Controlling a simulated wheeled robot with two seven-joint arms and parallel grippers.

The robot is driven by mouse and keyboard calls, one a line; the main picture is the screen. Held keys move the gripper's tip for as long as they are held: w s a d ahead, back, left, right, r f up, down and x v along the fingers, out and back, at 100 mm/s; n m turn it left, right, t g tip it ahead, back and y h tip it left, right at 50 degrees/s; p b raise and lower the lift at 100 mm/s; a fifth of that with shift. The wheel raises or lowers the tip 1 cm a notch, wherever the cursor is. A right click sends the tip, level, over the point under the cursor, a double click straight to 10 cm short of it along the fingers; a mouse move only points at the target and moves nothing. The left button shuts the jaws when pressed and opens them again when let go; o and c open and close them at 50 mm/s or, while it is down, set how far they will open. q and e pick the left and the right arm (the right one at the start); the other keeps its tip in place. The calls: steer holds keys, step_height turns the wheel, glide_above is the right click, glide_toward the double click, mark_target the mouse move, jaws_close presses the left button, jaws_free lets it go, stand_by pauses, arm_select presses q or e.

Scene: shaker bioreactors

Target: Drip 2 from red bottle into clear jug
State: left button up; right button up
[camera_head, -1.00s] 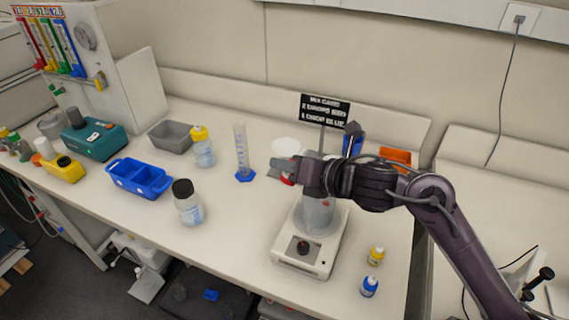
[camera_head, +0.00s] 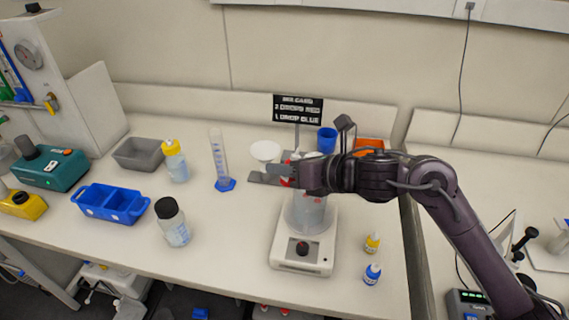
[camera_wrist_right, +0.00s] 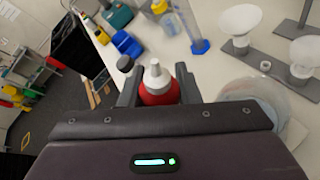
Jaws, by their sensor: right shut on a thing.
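My right gripper (camera_head: 281,174) is shut on the red bottle (camera_wrist_right: 158,94), whose white nozzle shows between the fingers in the right wrist view. In the head view only a little red of the bottle (camera_head: 286,182) shows at the fingers. The clear jug (camera_head: 308,214) stands upright on a white stirrer plate (camera_head: 300,262). The gripper is above the jug, with its fingertips toward the jug's left rim. The wrist hides part of the jug's top. In the right wrist view the jug (camera_wrist_right: 255,103) is right of the bottle. My left gripper is not in view.
A sign (camera_head: 297,108) stands behind the jug. A white funnel (camera_head: 265,152) is close left of the gripper. A measuring cylinder (camera_head: 220,165), capped bottle (camera_head: 172,222) and blue tray (camera_head: 110,203) stand further left. Small yellow (camera_head: 372,243) and blue (camera_head: 372,274) bottles are right of the plate.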

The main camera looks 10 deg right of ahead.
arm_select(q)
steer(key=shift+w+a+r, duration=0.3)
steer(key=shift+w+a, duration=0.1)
arm_select(e)
steer(key=n, duration=0.1)
steer(key=w+d+n+h, duration=0.1)
steer(key=n+t+h, duration=0.1)
steer(key=shift+w+d+f, duration=0.15)
steer(key=shift+d+f, duration=0.1)
stand_by(0.3)
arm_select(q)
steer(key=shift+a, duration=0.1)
